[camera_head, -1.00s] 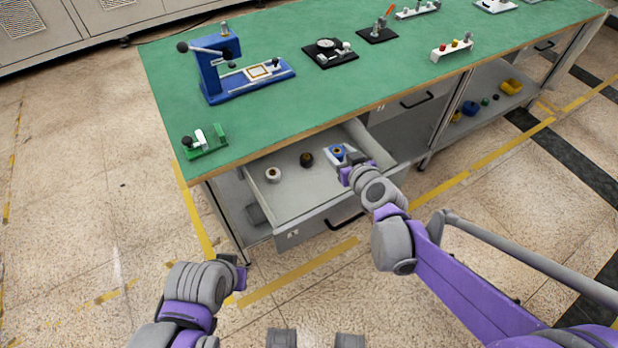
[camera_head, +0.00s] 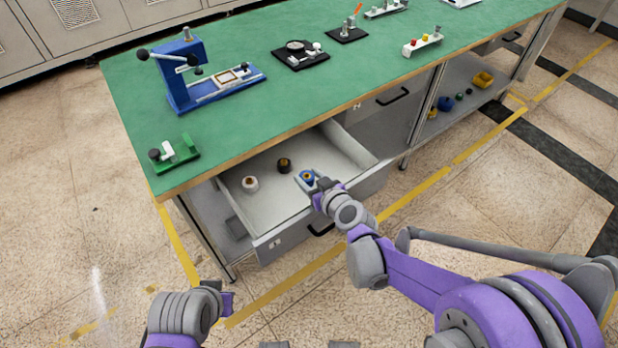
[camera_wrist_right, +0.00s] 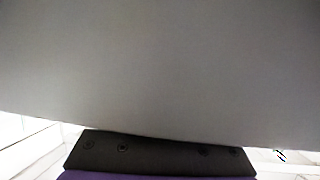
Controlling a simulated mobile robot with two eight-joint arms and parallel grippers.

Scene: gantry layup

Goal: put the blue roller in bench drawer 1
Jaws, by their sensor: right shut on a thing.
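The blue roller (camera_head: 307,177), with a tan centre, shows in the head view at the fingertips of my right gripper (camera_head: 314,184). The gripper is shut on it over the front right part of the open bench drawer (camera_head: 318,157). I cannot tell whether the roller touches the drawer floor. In the right wrist view a plain grey surface fills most of the picture and the roller is not visible. My left gripper (camera_head: 228,302) is low at the left, away from the bench, and its jaws are too unclear to judge.
A white roller (camera_head: 250,184) and a black roller (camera_head: 284,165) stand in the drawer. The green bench top (camera_head: 240,115) overhangs its back. A blue press (camera_head: 190,80) and a green fixture (camera_head: 175,154) are on top.

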